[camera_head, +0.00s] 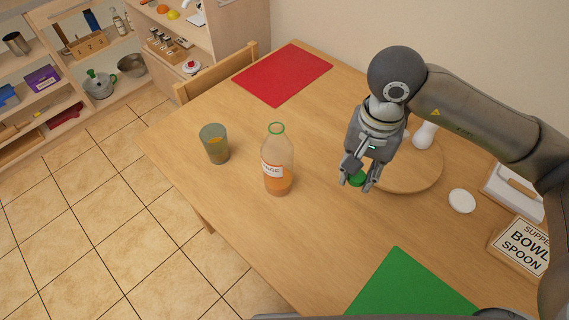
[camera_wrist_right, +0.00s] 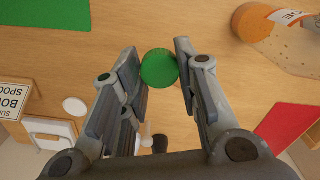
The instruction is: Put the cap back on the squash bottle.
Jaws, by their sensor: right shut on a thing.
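The squash bottle (camera_head: 278,160) stands upright on the table, clear with orange liquid low in it and a label reading "NGE". Its green-rimmed mouth is open. It also shows at the top right of the right wrist view (camera_wrist_right: 292,32). The green cap (camera_head: 357,179) is between the fingertips of my right gripper (camera_head: 358,178), to the right of the bottle and apart from it. In the right wrist view the round cap (camera_wrist_right: 159,68) sits between the two fingers, which are shut on it. My left gripper is not in view.
A round wooden board (camera_head: 415,178) with a white shaker (camera_head: 425,135) lies behind my right gripper. Red (camera_head: 283,74) and green (camera_head: 410,287) mats, a white disc (camera_head: 461,201) and a sign (camera_head: 522,247) are also on the table.

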